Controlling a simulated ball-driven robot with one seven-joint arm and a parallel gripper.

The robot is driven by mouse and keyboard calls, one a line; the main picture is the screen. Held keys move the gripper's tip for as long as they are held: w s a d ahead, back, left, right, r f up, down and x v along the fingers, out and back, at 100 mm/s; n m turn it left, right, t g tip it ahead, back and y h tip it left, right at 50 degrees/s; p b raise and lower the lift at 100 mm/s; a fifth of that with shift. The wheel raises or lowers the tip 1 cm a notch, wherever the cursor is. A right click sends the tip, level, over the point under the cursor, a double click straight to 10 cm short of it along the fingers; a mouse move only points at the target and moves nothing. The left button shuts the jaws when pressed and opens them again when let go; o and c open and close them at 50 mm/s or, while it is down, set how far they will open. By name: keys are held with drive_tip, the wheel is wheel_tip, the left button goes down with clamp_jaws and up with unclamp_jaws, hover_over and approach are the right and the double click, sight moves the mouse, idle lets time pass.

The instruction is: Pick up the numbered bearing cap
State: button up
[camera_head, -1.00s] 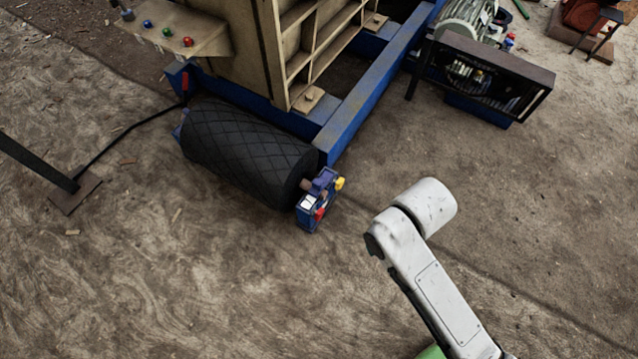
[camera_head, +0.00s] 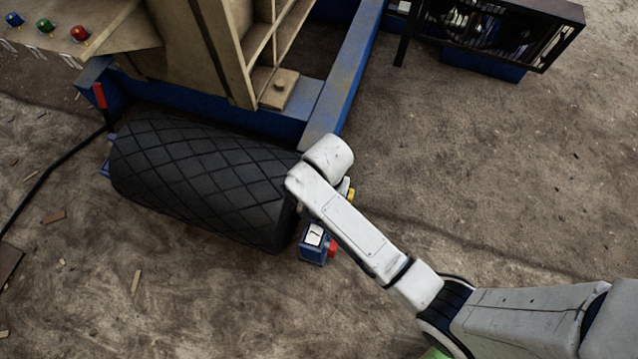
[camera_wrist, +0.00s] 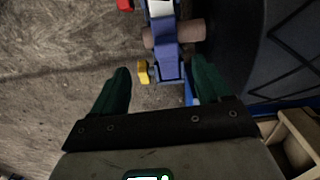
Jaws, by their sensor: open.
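A purple-blue bearing cap (camera_wrist: 165,58) sits over the brown shaft stub at the end of the black roller (camera_head: 205,180). A blue bearing block (camera_head: 313,250) stands below it with a white plate (camera_head: 314,234) that seems to bear a 1. I cannot tell whether the plate belongs to the cap or the block. A yellow part and a red part stick out beside them. In the wrist view my gripper (camera_wrist: 161,68) is open, its green fingers apart on either side of the cap's near end, with nothing held. In the head view my arm hides the cap and gripper.
The roller lies close beside the bearing, against the blue machine frame (camera_head: 345,85). A black guarded unit (camera_head: 490,30) stands at the upper right. Bare ground is free below and to the right of the bearing.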

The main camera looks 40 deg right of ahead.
sight(315, 233)
drive_tip(key=shift+w+f, duration=0.55)
drive_tip(key=shift+f, duration=0.15)
wheel_tip(315, 233, down, 5)
drive_tip(key=b, duration=0.3)
wheel_tip(315, 233, down, 5)
drive_tip(key=b, duration=0.4)
drive_tip(key=shift+f, duration=0.15)
clamp_jaws()
